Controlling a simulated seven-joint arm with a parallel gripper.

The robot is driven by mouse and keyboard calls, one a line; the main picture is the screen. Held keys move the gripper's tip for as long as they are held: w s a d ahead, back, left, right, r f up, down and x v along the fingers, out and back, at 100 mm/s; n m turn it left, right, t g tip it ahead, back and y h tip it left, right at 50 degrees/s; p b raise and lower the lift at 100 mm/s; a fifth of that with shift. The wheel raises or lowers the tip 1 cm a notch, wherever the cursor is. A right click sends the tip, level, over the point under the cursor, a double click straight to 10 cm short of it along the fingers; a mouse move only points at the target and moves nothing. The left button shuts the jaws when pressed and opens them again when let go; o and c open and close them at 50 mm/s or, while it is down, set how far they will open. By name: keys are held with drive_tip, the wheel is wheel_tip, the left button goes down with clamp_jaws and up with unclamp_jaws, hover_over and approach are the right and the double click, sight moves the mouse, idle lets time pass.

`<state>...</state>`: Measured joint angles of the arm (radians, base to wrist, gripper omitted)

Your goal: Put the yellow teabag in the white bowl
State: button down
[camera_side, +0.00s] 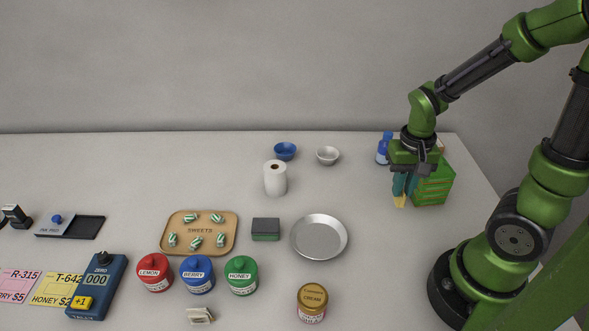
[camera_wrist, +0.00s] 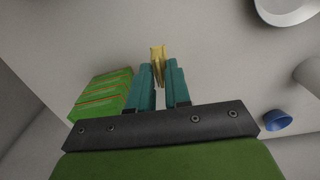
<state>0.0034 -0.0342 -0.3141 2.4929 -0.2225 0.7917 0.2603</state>
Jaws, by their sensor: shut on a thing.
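My gripper (camera_side: 402,190) is shut on the yellow teabag (camera_side: 399,201), which hangs below the teal fingertips beside the green box. In the wrist view the teabag (camera_wrist: 158,66) shows between the fingertips of my gripper (camera_wrist: 159,78). The white bowl (camera_side: 327,156) stands at the back of the counter, to the left of my gripper and apart from it. In the side view the bowl looks empty.
A green box (camera_side: 433,187) stands close to the right of my gripper, with a blue bottle (camera_side: 383,149) behind. A blue bowl (camera_side: 285,151) and paper roll (camera_side: 275,178) stand left of the white bowl. A metal plate (camera_side: 319,237) lies nearer the front. Counter between gripper and bowl is clear.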

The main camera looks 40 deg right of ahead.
drive_tip(key=shift+s+a+r, duration=0.1)
drive_tip(key=shift+s+a, duration=0.15)
drive_tip(key=shift+s, duration=0.5)
drive_tip(key=shift+d+f, duration=0.15)
drive_tip(key=shift+f, duration=0.15)
drive_tip(key=w+d+r, duration=0.1)
drive_tip(key=w+d, duration=0.2)
drive_tip(key=w, duration=0.5)
drive_tip(key=w+d+r, duration=0.1)
drive_tip(key=w+d, duration=0.1)
drive_tip(key=w, duration=0.6)
wheel_tip(320, 180, up, 5)
hover_over(328, 157)
drive_tip(key=a, duration=0.1)
drive_tip(key=shift+s+a+f, duration=0.1)
drive_tip(key=shift+s+f, duration=0.1)
drive_tip(key=shift+f, duration=2.45)
drive_tip(key=shift+s+f, duration=0.15)
drive_tip(key=shift+f, duration=2.45)
